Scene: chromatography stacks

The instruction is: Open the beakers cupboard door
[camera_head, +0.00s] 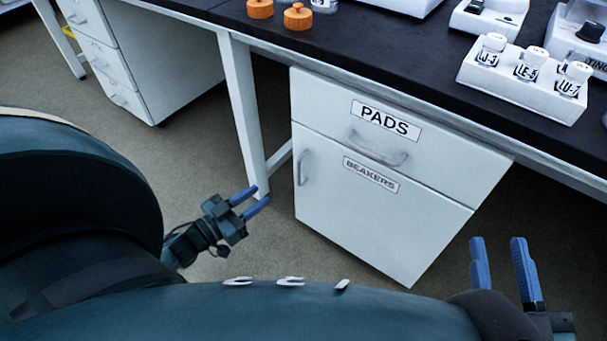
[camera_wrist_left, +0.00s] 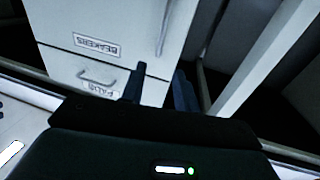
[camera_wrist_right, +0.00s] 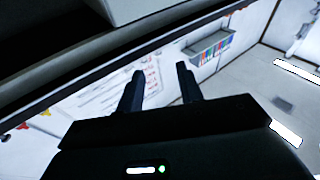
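The beakers cupboard door (camera_head: 366,210) is the lower front of a white cabinet under the dark bench, labelled BEAKERS, and looks shut. Its vertical handle (camera_head: 303,168) is at the door's left edge. In the left wrist view the door (camera_wrist_left: 105,25) and its handle (camera_wrist_left: 163,28) show upside down. My left gripper (camera_head: 249,201) is open and empty, left of the door and apart from the handle; its fingers also show in the left wrist view (camera_wrist_left: 157,90). My right gripper (camera_head: 498,250) is open and empty, to the right of the cabinet.
The PADS drawer (camera_head: 400,135) with a horizontal handle is above the door and looks shut. A white table leg (camera_head: 245,115) stands just left of the cabinet. The black bench top (camera_head: 420,60) overhangs, holding a white rack (camera_head: 500,85) of labelled vials. Floor in front is clear.

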